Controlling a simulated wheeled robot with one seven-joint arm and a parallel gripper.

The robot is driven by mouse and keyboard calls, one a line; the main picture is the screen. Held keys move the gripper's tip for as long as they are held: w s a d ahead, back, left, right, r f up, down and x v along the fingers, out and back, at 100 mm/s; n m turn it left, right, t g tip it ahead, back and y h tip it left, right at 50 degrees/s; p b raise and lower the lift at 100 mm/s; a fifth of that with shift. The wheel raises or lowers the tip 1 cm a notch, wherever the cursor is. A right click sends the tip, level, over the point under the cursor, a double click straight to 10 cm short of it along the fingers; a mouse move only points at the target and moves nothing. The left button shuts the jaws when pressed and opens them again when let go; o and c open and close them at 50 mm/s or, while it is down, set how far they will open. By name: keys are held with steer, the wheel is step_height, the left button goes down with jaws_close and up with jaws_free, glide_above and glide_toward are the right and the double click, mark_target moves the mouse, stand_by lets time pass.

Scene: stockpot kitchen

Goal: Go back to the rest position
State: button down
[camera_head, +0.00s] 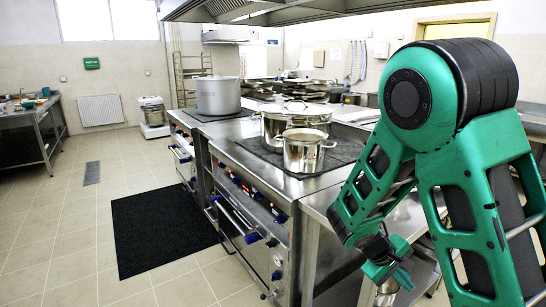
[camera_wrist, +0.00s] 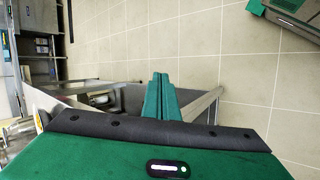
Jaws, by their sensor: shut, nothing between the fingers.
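My green and black arm fills the right side of the head view, bent with its forearm hanging down. My gripper (camera_head: 396,280) is at the low end of the arm, beside the front of the steel table at the right. In the wrist view its green fingers (camera_wrist: 160,97) are together with nothing between them. The tiled floor shows beyond them.
A steel stove (camera_head: 262,205) stands left of my arm, with a small open pot (camera_head: 304,152) and larger pots on top. A big stockpot (camera_head: 218,95) stands farther back. A black mat (camera_head: 160,228) lies on open tiled floor at the left.

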steer(key=s+d+r+m+y, duration=0.2)
steer(key=s+r+m+y, duration=0.2)
steer(key=s, duration=0.9)
steer(key=s+d+r+m+y, duration=0.2)
steer(key=s+r+m+y, duration=0.2)
steer(key=s+r, duration=0.6)
steer(key=s+m, duration=0.2)
steer(key=s, duration=0.1)
steer(key=shift+s+d+r+g, duration=0.2)
steer(key=shift+d+g, duration=0.05)
steer(key=shift+g, duration=0.15)
steer(key=shift+w, duration=0.1)
